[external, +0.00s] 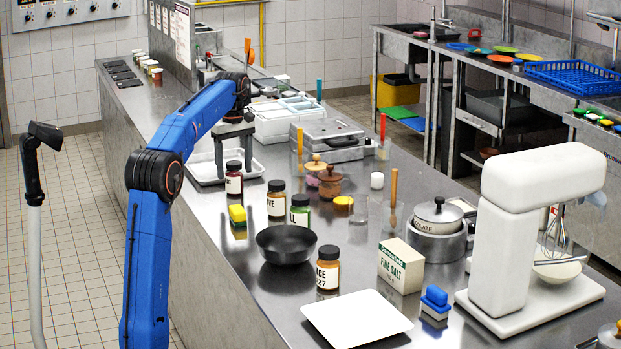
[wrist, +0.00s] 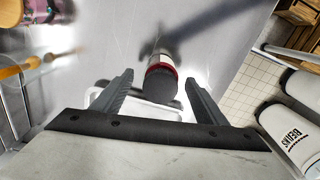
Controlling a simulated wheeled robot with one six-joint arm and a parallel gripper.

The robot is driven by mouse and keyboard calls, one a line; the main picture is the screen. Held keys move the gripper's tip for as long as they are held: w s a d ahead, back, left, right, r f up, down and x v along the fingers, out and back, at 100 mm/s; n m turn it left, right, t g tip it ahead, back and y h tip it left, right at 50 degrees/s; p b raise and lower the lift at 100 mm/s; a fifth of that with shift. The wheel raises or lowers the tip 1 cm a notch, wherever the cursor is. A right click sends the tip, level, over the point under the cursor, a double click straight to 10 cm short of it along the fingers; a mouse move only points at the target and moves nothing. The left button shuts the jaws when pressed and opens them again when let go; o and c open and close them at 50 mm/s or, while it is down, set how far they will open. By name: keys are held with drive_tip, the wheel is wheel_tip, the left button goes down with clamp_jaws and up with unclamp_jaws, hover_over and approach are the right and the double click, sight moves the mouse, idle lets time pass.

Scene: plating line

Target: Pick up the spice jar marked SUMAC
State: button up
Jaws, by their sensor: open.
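A jar with a dark cap, dark red contents and a white label (external: 233,185) stands upright on the steel counter beside a white tray. Its label is too small to read surely as SUMAC. In the wrist view the dark-capped jar (wrist: 163,82) shows from above, between and slightly beyond my fingertips. My gripper (external: 235,160) is open and points down just above the jar, with one finger on each side. In the wrist view both fingers of my gripper (wrist: 158,78) are apart, with nothing held.
A black bowl (external: 286,243) and another jar (external: 327,268) are in front. The white tray (external: 207,179) lies close behind the dark red jar. White BEANS canisters (wrist: 288,135) show at right.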

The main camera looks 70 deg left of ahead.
sight(235, 178)
drive_tip(key=shift+f, duration=2.05)
drive_tip(key=c, duration=1.3)
drive_tip(key=shift+r, duration=0.15)
